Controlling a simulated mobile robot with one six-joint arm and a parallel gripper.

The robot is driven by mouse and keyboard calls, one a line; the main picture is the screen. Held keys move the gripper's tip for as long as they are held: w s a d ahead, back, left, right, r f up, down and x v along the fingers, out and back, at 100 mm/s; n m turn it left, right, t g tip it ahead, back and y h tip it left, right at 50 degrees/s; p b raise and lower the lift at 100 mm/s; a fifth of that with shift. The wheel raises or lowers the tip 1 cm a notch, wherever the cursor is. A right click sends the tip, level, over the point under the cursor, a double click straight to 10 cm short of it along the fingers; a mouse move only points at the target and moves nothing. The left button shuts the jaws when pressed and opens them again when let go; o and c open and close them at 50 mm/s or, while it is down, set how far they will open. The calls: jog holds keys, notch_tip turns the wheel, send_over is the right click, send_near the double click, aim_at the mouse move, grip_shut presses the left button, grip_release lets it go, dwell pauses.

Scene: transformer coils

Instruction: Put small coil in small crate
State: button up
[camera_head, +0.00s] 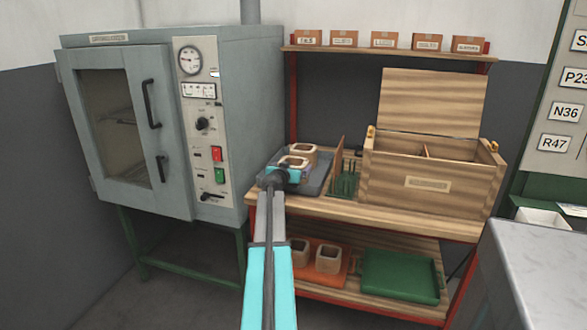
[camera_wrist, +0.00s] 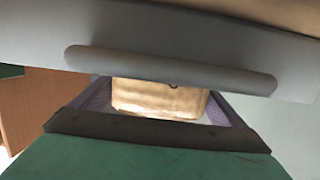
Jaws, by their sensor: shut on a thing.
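My gripper (camera_head: 288,172) is over the dark grey tray (camera_head: 318,180) on the workbench, shut on a tan, square-sided coil (camera_head: 293,162). I cannot tell from the head view whether the held coil is clear of the tray. A wooden crate (camera_head: 425,190) with its lid raised stands to the right on the bench; a divider (camera_head: 426,151) shows inside. Its label is unreadable.
An upright wooden board (camera_head: 336,165) and a green rack (camera_head: 346,183) stand between tray and crate. The lower shelf holds an orange tray (camera_head: 338,281) with two larger coils and a green tray (camera_head: 400,276). A grey oven (camera_head: 165,130) stands left. Small boxes line the top shelf.

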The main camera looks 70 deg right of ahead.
jog(key=o, duration=1.1)
jog(key=shift+f, duration=0.15)
jog(key=shift+o, duration=0.5)
jog(key=shift+p, duration=0.7)
jog(key=b+v, duration=0.1)
jog(key=v, duration=0.2)
jog(key=shift+a, duration=0.2)
jog(key=shift+b+v, duration=0.55)
jog(key=shift+v, duration=4.7)
